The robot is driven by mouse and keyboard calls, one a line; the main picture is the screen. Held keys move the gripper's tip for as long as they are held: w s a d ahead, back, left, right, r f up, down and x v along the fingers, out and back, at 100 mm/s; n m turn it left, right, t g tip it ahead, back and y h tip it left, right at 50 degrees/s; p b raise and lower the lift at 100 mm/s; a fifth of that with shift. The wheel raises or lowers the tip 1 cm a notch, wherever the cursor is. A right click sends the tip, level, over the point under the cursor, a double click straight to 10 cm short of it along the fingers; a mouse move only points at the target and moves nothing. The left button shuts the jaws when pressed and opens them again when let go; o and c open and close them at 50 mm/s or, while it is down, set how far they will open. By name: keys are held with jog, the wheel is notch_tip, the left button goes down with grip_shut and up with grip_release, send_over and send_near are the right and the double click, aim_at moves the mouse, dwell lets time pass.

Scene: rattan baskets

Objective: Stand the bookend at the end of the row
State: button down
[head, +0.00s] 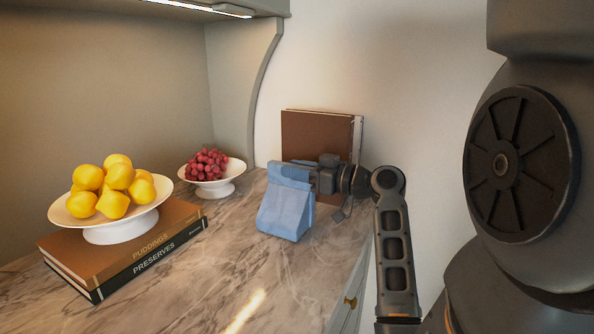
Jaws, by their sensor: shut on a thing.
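A blue bag-shaped thing (287,210) with a folded, narrow top is at the right part of the counter. My gripper (298,176) is shut on its top from the right. The blue thing is upright, and its lower edge is at or close to the counter; I cannot tell if it touches. Behind it a brown book (312,130) stands upright near the wall, with pale page edges at its right. My gripper and wrist hide the book's lower part. Nothing else in view looks clearly like a bookend. A small dark piece below my wrist is unclear.
A white footed bowl of red grapes (229,176) stands left of the blue thing. At the left, a white stand (112,231) of lemons rests on two lying books (150,262). The marble counter (215,285) is clear in front, ending at its right edge above a drawer.

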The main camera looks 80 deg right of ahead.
jog(key=shift+f, duration=0.25)
jog(key=c, duration=0.8)
grip_release()
jog(key=shift+c, duration=0.2)
jog(key=b+v, duration=0.2)
jog(key=v, duration=1)
